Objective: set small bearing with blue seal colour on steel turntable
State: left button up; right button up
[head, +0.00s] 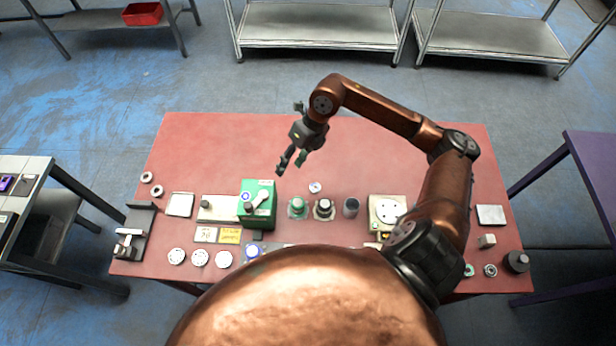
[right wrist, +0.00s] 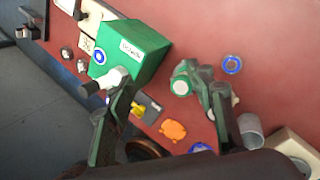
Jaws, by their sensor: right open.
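A small ring-shaped bearing (head: 315,187) lies flat on the red table, behind the row of parts. In the right wrist view this bearing (right wrist: 232,64) shows a blue ring around a pale centre. A round pale disc with dark holes on a beige base (head: 376,222) may be the steel turntable; I cannot tell for sure. It stands right of the bearing, and the base's edge shows at the wrist view's lower right. My right gripper (head: 290,166) is open and empty above the table, left of and behind the bearing. My left gripper is not in view.
A green box (head: 265,213) stands left of the bearing. A green-topped part (head: 297,207), a dark-based part (head: 323,210) and a grey cup (head: 351,207) stand in front of it. The table's back half is clear.

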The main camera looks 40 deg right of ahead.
aim_at(315, 187)
jog(key=s+d+f+h, duration=0.1)
jog(key=d+f, duration=0.1)
jog(key=f, duration=0.1)
jog(key=s+d+f+h, duration=0.1)
jog(key=d+f+h, duration=0.1)
jog(key=s+d+f+g+h, duration=0.1)
jog(key=d+f, duration=0.1)
jog(key=f, duration=0.1)
jog(key=shift+s+f, duration=0.25)
jog(key=shift+f, duration=0.05)
jog(key=f, duration=0.2)
jog(key=shift+d+f+h, duration=0.3)
jog(key=shift+f, duration=0.05)
jog(key=shift+w+d+f, duration=0.1)
jog(key=shift+d+f, duration=0.1)
jog(key=shift+f, duration=1.15)
jog(key=shift+w+d+f, duration=0.1)
jog(key=shift+d+f, duration=0.05)
jog(key=shift+f, duration=1.2)
jog(key=shift+c, duration=0.5)
grip_shut()
jog(key=shift+r, duration=0.15)
